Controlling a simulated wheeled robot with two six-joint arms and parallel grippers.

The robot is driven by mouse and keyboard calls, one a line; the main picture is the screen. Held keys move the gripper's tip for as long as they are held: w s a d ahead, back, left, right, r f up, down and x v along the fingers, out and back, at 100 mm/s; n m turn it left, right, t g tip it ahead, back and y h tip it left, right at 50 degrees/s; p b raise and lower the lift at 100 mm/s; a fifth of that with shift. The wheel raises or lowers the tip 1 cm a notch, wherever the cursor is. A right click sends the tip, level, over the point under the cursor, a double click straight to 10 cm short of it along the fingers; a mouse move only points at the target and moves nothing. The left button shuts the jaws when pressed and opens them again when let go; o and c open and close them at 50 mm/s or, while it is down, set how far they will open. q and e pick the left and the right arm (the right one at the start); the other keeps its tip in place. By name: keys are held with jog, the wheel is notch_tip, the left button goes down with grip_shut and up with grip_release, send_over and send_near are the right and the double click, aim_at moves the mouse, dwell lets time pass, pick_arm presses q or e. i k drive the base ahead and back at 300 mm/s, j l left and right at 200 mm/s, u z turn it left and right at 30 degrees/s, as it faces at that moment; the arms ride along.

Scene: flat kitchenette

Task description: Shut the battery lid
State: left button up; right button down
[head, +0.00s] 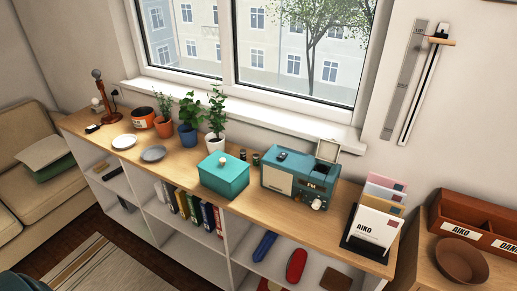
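A teal radio (286,183) with a cream speaker front and an "FM" dial stands on the wooden shelf top below the window. A pale panel (327,151), which looks like the battery lid, stands raised at the radio's back right corner. Two small dark cylinders (256,159), possibly batteries, stand on the shelf top behind the radio's left side. Neither of my grippers is in view.
A teal box with a lid (224,175) stands just left of the radio. A letter holder (373,228) stands to its right. The wooden top before the letter holder is clear.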

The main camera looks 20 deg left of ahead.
aim_at(329, 150)
jog(key=i+j+z, duration=0.15)
jog(key=j, duration=0.4)
jog(key=j+z, duration=0.2)
jog(key=j, duration=0.3)
jog(key=i+j+z, duration=0.15)
jog(key=j, duration=0.4)
